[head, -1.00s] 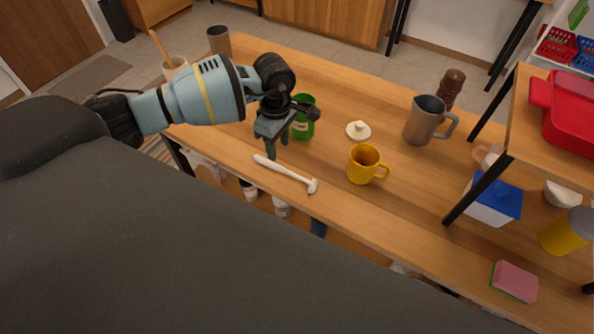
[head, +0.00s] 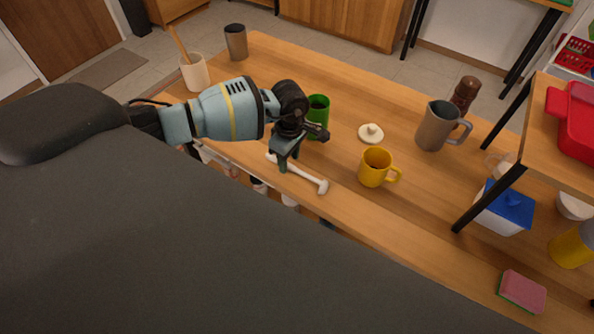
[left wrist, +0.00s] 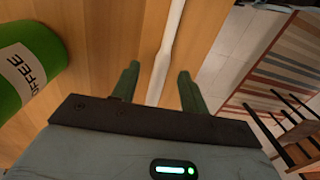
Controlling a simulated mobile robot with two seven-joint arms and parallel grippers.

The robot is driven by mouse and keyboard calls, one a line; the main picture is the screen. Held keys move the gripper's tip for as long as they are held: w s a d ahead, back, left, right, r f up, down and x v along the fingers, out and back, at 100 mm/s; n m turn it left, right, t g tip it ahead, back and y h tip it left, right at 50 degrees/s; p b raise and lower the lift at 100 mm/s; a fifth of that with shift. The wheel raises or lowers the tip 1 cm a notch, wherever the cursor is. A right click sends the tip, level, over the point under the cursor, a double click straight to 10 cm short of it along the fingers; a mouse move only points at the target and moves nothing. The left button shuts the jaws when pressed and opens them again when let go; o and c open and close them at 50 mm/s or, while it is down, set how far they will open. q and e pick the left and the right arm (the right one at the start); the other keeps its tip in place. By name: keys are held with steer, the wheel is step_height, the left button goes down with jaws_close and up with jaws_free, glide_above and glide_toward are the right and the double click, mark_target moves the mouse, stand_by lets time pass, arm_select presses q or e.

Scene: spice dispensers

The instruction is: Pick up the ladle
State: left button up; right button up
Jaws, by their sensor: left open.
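The white ladle (head: 305,178) lies on the wooden table near its front edge, with its bowl end to the right. My left gripper (head: 288,166) is just above the ladle's handle and hides part of it. In the left wrist view the white handle (left wrist: 168,50) runs between the two green fingers of my left gripper (left wrist: 160,85), which are open and apart from it. Whether the fingertips are down at the handle's height is hard to tell. My right gripper is out of view.
A green coffee canister (head: 317,112) stands just behind my left gripper, and it shows in the left wrist view (left wrist: 30,65). A yellow mug (head: 375,168), a white lid (head: 371,133) and a grey pitcher (head: 436,125) stand to the right. A shelf leg (head: 488,198) is farther right.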

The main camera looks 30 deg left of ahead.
arm_select(q)
steer(key=shift+f, duration=0.65)
jaws_close()
steer(key=shift+r, duration=0.1)
steer(key=shift+r, duration=0.35)
steer(key=r, duration=0.1)
steer(key=s+r, duration=0.1)
steer(key=shift+r, duration=0.4)
steer(key=s+r, duration=0.1)
steer(key=s, duration=1.4)
steer(key=shift+r, duration=0.2)
